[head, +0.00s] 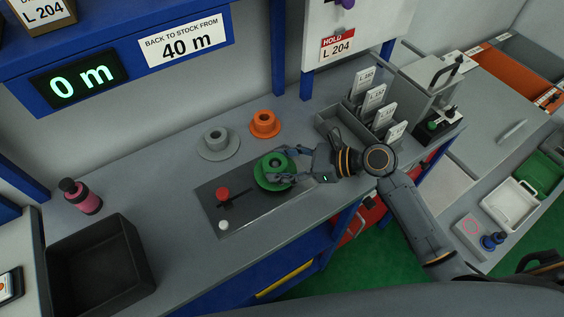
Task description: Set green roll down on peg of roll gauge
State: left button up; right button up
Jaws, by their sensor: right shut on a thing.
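The green roll (262,171) is over the right part of a dark grey plate, the roll gauge (210,194), on the bench. My right gripper (284,177) comes in from the right and is shut on the green roll at its right side. The peg is hidden, so I cannot tell whether the roll sits on it or is held just above. My left gripper is not in view.
A grey roll (215,143) and an orange roll (264,123) stand behind the gauge. A card rack (336,126) is at the right back. A black bin (128,240) and a pink bottle (75,193) are at left. A display (80,80) reads 0 m.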

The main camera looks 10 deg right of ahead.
jog(key=shift+f, duration=0.3)
jog(key=shift+f, duration=0.25)
jog(key=shift+p, duration=0.3)
jog(key=shift+f+p, duration=0.1)
jog(key=shift+p, duration=0.25)
dwell(0.5)
jog(key=o, duration=1.3)
jog(key=shift+o, duration=0.4)
